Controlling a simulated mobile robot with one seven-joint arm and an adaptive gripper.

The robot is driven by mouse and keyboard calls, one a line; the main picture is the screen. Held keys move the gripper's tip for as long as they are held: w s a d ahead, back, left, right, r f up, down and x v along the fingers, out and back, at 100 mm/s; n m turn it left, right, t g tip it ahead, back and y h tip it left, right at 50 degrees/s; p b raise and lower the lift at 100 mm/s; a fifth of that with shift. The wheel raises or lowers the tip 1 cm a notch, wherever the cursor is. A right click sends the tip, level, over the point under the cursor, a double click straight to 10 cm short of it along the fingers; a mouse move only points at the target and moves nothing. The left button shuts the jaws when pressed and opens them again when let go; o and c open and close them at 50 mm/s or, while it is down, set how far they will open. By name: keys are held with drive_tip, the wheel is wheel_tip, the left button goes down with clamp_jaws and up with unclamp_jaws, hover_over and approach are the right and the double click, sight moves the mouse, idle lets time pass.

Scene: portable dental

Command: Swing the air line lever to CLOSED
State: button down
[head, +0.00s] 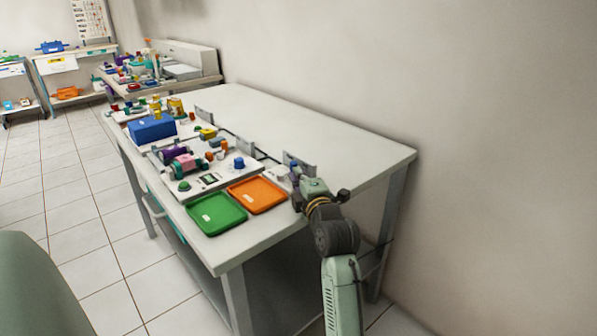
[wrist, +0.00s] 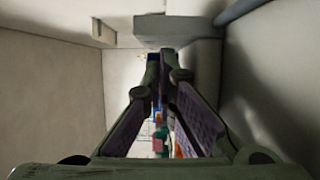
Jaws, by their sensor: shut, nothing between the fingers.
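My gripper (head: 297,180) is over the near right part of the white table (head: 330,150), close to a small grey upright plate (head: 300,163) and a pale round fitting beside it. In the wrist view my gripper (wrist: 160,60) shows its two fingers meeting at the tips, shut and empty. I cannot make out the air line lever clearly in either view, nor its position. The gripper covers part of the area by the grey plate, and I cannot tell whether it touches anything there.
A green tray (head: 217,214) and an orange tray (head: 257,194) lie left of my gripper. A white board with several coloured fittings, a blue box (head: 152,129) and other grey plates (head: 244,147) stand farther along. The table's right end is clear; a wall runs behind.

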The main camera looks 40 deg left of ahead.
drive_tip(key=shift+w+a, duration=0.1)
idle(0.3)
drive_tip(key=shift+w+f+b, duration=0.1)
drive_tip(key=shift+f+b, duration=0.1)
drive_tip(key=shift+b, duration=0.35)
drive_tip(key=shift+w+a+f+n+g+y+b, duration=0.2)
drive_tip(key=shift+n+g+y+b, duration=0.4)
drive_tip(key=shift+g+b, duration=0.45)
drive_tip(key=shift+w+n+g+b, duration=0.1)
drive_tip(key=shift+n+g+b, duration=0.3)
drive_tip(key=shift+b, duration=0.2)
drive_tip(key=shift+r+n+g+y+b, duration=0.4)
drive_tip(key=shift+n+g+b, duration=0.15)
drive_tip(key=shift+g, duration=0.1)
drive_tip(key=shift+s+d, duration=0.15)
drive_tip(key=shift+s, duration=0.1)
